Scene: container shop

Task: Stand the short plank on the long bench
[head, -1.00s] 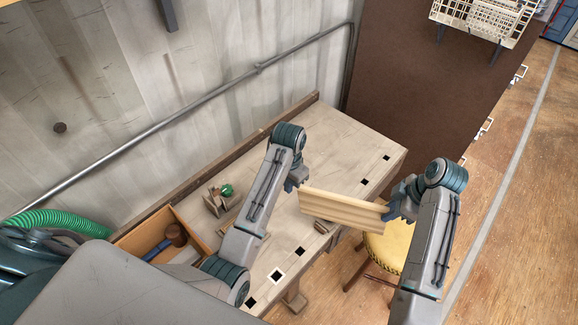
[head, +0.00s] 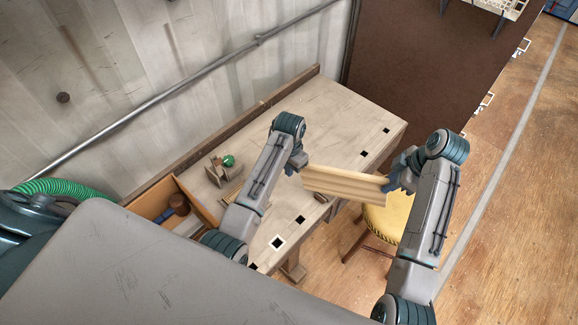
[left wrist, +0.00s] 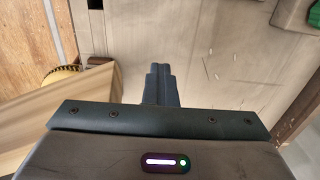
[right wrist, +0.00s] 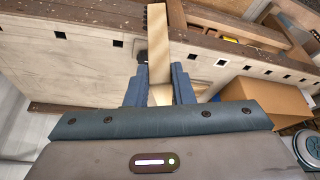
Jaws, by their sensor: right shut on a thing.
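The short plank (head: 343,182) is a pale wooden board held up by my right gripper (head: 398,177) at its right end. In the head view it appears over the front edge of the long bench (head: 325,115). In the right wrist view the plank (right wrist: 158,50) lies between the two fingers (right wrist: 160,88). My left gripper (head: 297,163) is near the plank's left end. Its fingers (left wrist: 161,85) are together in the left wrist view, with nothing visible between them. The plank (left wrist: 55,125) passes beside it, at left.
A wooden clamp-like tool with a green knob (head: 228,161) stands on the bench. A yellow stool (head: 385,222) stands by the bench front. The bench's far right is clear.

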